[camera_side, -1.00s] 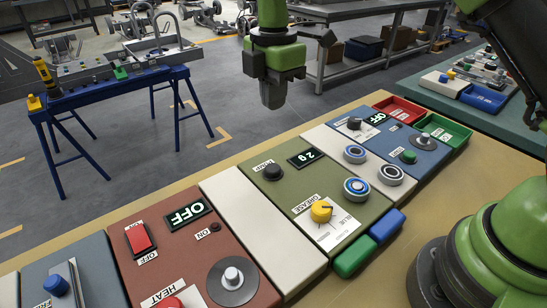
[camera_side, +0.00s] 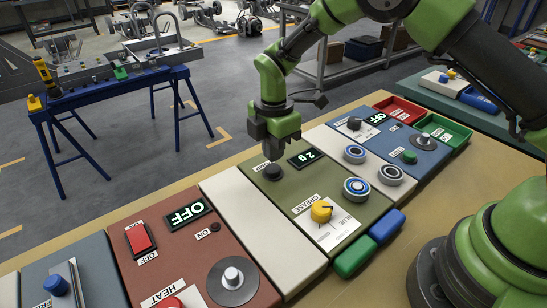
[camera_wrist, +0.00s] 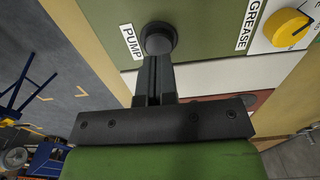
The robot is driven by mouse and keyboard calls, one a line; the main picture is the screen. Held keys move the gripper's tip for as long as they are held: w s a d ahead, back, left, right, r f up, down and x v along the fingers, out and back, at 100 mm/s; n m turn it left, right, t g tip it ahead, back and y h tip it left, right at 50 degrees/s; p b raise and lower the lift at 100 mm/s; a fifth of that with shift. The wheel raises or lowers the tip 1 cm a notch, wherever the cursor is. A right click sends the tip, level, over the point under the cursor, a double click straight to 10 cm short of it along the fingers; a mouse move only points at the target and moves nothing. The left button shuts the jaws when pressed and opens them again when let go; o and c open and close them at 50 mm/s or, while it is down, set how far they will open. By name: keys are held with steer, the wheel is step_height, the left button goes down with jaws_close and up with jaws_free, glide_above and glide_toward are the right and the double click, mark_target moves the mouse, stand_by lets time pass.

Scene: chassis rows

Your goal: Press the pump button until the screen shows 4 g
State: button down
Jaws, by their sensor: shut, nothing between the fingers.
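The round black pump button (camera_side: 272,172) sits on the green panel (camera_side: 310,186), beside the small dark screen (camera_side: 306,157), which reads 2 g. My gripper (camera_side: 273,157) is shut and empty, pointing down just above the button. In the wrist view, the shut fingertips (camera_wrist: 157,62) line up with the near side of the button (camera_wrist: 160,36), beside the PUMP label (camera_wrist: 131,41). I cannot tell whether they touch it. The fingers hide part of the button in the wrist view.
On the same panel are a yellow GREASE knob (camera_side: 321,211) and a blue-ringed button (camera_side: 356,190). A red panel (camera_side: 165,253) with an OFF screen lies left beyond a white strip (camera_side: 262,225). A blue panel (camera_side: 385,135) lies to the right.

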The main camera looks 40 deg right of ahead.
mark_target(275, 168)
steer(key=shift+f, duration=1.25)
steer(key=shift+f, duration=1.25)
steer(key=shift+s, duration=0.1)
step_height(275, 168, up, 15)
steer(key=shift+w+f, duration=0.15)
steer(key=shift+w, duration=0.2)
